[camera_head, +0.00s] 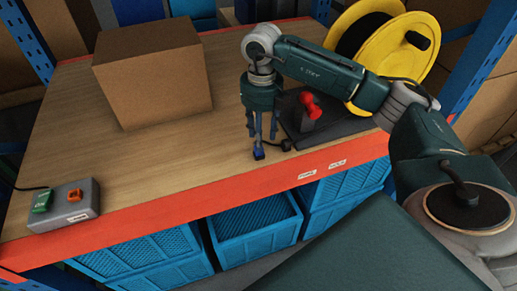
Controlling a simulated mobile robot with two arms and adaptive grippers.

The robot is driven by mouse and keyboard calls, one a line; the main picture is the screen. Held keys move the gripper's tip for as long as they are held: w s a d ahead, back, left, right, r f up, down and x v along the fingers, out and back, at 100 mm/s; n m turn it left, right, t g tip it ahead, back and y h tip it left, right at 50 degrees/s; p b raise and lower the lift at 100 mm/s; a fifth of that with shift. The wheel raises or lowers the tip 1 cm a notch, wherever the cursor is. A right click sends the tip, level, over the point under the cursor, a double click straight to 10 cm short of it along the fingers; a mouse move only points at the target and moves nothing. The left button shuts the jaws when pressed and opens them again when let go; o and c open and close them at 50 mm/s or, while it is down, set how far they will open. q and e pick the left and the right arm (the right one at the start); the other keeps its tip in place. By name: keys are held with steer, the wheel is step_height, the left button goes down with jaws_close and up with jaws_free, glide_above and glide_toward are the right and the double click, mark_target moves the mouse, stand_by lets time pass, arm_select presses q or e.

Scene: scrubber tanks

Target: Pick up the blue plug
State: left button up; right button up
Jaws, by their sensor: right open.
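A small blue plug (258,152) shows on the wooden shelf near its front edge, with a dark connector or cable end (285,146) just to its right. My right gripper (261,136) points straight down over the plug, with its fingers spread apart. The fingertips are just above or around the plug; I cannot tell whether they touch it. The upper part of the plug is partly hidden by the fingers. My left gripper is not in view.
A cardboard box (155,80) stands at the back left of the wooden shelf (190,150). A grey box (70,207) with green and orange parts sits front left. A red handle (310,106) on a dark base and a yellow reel (358,25) are right of the gripper. Blue crates (255,225) sit below.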

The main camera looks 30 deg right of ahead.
steer(key=f, duration=0.2)
steer(key=f+p, duration=0.1)
steer(key=f, duration=0.2)
steer(key=shift+w+a+f, duration=0.1)
steer(key=shift+w+f, duration=0.2)
steer(key=shift+c, duration=0.5)
steer(key=c, duration=0.8)
